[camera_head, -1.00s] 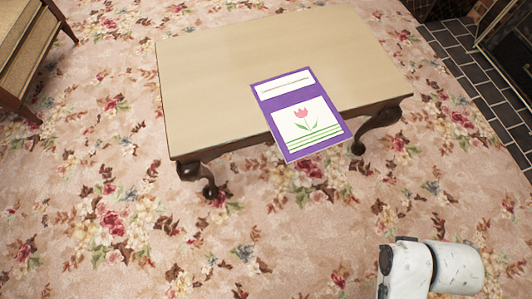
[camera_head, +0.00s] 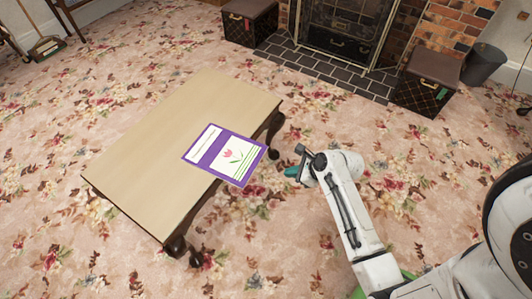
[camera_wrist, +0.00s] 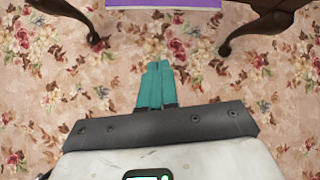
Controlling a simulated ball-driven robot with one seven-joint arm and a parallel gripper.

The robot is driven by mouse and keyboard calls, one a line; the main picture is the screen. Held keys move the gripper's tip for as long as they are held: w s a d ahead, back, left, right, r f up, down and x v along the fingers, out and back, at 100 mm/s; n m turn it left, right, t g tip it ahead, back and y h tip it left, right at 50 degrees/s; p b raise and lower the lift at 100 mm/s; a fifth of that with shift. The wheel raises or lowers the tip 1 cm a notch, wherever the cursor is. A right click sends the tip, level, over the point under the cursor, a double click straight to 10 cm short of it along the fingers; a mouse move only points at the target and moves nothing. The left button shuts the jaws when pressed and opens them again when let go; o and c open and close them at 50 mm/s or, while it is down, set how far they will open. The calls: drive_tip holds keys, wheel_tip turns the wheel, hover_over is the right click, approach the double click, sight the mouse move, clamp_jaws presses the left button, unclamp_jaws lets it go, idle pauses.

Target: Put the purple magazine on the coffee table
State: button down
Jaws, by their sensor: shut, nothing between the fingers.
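The purple magazine (camera_head: 226,155), with a pink tulip on a white panel, lies flat on the wooden coffee table (camera_head: 150,163). Part of it sticks out past the table's long edge, on the side facing my arm. In the wrist view only a purple strip of the magazine (camera_wrist: 170,3) shows at the top, between two dark table legs. My gripper (camera_head: 291,172) is just right of the magazine in the head view, apart from it. In the wrist view its teal fingers (camera_wrist: 157,68) are together and empty, pointing toward the table over the carpet.
Flowered carpet surrounds the table, with free floor to the right and in front. A brick fireplace with a dark tiled hearth (camera_head: 325,70) is at the back. Dark boxes (camera_head: 249,22) (camera_head: 427,80) stand at its sides, and a grey bin (camera_head: 484,64) stands at the right.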

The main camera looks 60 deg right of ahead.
drive_tip(key=w+d+f+m+b, duration=0.2)
drive_tip(key=w+f, duration=0.4)
drive_tip(key=w, duration=0.5)
drive_tip(key=shift+m+t+b, duration=0.3)
drive_tip(key=shift+m+b, duration=0.3)
drive_tip(key=shift+b, duration=0.05)
drive_tip(key=shift+w, duration=0.1)
drive_tip(key=p, duration=0.2)
approach(240, 150)
drive_tip(key=x, duration=0.8)
drive_tip(key=shift+r, duration=0.1)
